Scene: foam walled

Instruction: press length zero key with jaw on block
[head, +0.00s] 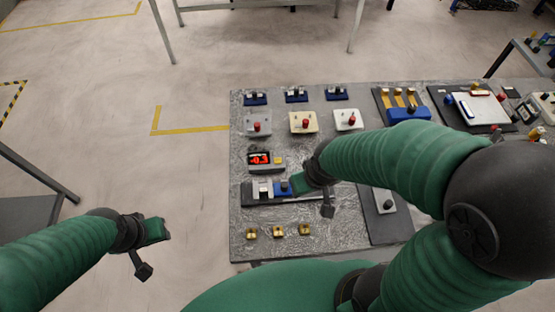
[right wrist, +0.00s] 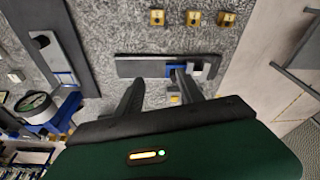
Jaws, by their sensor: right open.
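The length readout (head: 260,158), a dark box with lit red digits, stands left of centre on the table in the head view. A small yellow key (head: 278,160) sits at its right end. Below it a dark slide base carries a grey block (head: 263,190) with a blue jaw (head: 284,188) close beside it; I cannot tell whether they touch. My right gripper (head: 299,184) is just right of the blue jaw, and its fingers stand apart in the right wrist view (right wrist: 158,82). My left gripper (head: 156,230) hangs off the table's left side; its finger gap is unclear.
Three brass blocks (head: 251,232) lie near the table's front edge. Several boxes with red knobs (head: 304,122) stand behind the readout. My right arm covers part of the table's middle.

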